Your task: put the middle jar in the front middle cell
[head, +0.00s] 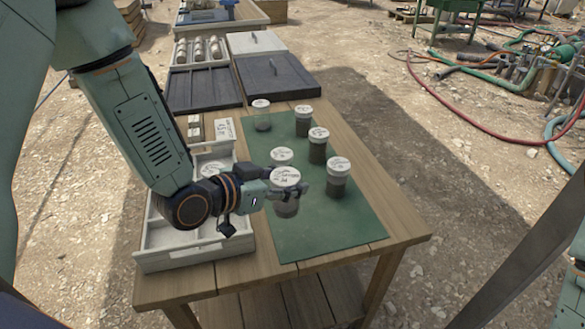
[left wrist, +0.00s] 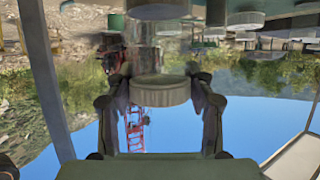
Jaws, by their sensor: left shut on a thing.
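In the left wrist view the fingers (left wrist: 158,92) close on both sides of the jar (left wrist: 160,92), seen upside down. The white divided crate (head: 185,254) lies left of the mat, and my arm hides much of its inside. A white round lid (head: 211,170) shows in its far part. My right gripper is not in view.
Several more jars stand on the green mat (head: 320,235): a clearer one (head: 262,122) and dark ones (head: 303,127), (head: 317,152), (head: 337,187) along the right. Another white lid (head: 281,154) is just behind the held jar. The mat's front is clear.

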